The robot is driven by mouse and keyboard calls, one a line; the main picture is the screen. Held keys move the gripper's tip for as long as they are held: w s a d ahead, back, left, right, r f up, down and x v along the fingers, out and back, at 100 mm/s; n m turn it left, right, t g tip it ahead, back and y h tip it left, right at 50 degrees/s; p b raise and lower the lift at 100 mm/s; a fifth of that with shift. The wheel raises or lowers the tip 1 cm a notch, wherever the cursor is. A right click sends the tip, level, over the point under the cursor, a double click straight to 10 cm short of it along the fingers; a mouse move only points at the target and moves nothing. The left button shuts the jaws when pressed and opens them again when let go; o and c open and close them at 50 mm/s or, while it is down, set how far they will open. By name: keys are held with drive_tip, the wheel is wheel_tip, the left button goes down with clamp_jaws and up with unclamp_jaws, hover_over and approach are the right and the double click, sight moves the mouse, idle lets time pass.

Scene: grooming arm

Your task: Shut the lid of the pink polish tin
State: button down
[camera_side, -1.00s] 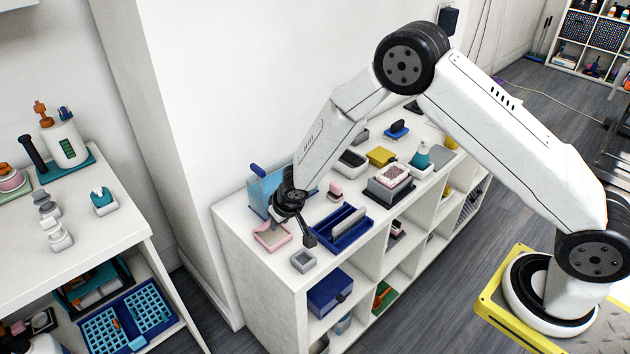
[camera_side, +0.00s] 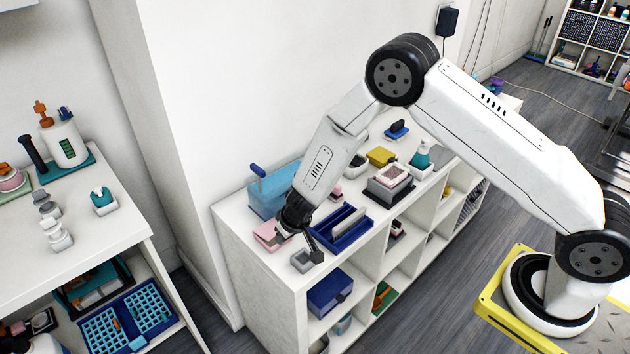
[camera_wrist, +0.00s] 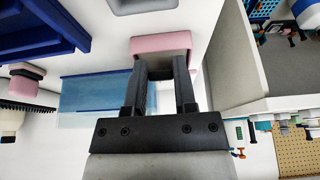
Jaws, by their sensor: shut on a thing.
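The pink polish tin (camera_side: 267,235) sits on the white shelf top near its left end. A plain pink face shows there in the side view, partly covered by my gripper. In the wrist view the pink tin (camera_wrist: 160,43) is at top centre, right at my fingertips. I cannot tell whether the lid lies fully flat.
A small grey dish (camera_side: 303,260) stands close in front of the tin. A blue divided tray (camera_side: 345,240) is to the right. A translucent blue box (camera_side: 262,198) stands behind the tin, near the wall.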

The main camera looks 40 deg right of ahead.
drive_tip(key=shift+s+f, duration=0.3)
drive_tip(key=shift+f, duration=0.35)
drive_tip(key=shift+s+f, duration=0.3)
drive_tip(key=shift+f, duration=0.55)
drive_tip(key=shift+c, duration=2)
unclamp_jaws()
drive_tip(key=shift+w+r, duration=0.1)
drive_tip(key=shift+w, duration=0.05)
drive_tip(key=shift+r, duration=0.15)
drive_tip(key=shift+s+r, duration=0.25)
drive_tip(key=shift+r, duration=0.4)
drive_tip(key=v, duration=0.6)
